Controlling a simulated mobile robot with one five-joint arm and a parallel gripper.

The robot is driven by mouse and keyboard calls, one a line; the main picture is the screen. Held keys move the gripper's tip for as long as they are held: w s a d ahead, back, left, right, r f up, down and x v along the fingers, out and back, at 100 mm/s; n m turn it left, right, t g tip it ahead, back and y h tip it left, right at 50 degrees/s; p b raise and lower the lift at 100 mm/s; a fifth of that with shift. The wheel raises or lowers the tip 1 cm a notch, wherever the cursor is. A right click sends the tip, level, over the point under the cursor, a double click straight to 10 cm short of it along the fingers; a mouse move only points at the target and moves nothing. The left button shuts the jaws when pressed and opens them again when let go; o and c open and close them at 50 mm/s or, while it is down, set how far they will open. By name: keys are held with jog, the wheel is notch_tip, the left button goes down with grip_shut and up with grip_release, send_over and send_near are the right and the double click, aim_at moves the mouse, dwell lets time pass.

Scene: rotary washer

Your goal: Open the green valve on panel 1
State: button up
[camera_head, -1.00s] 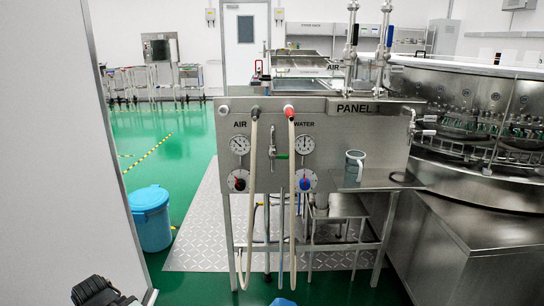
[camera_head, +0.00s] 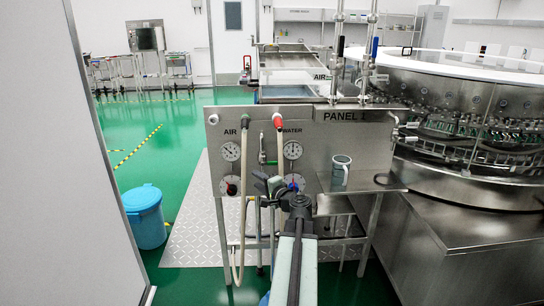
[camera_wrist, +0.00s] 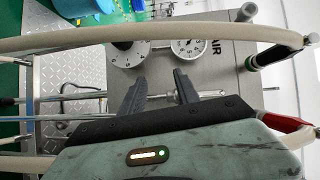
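Panel 1 (camera_head: 345,135) stands ahead, a grey metal plate with AIR and WATER labels.
A cream hose (camera_head: 242,190) hangs at the AIR side, and another hose with a red fitting (camera_head: 278,122) hangs by my gripper. Gauges (camera_head: 230,151) flank the valve. A blue bin (camera_head: 145,216) stands left; the rotary washer (camera_head: 470,130) is right.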

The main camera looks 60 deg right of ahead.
aim_at(274, 164)
jog(key=s+d+r+m+h, duration=0.3)
jog(key=s+d, duration=0.3)
jog(key=s, duration=0.1)
jog(key=shift+x, duration=3.9)
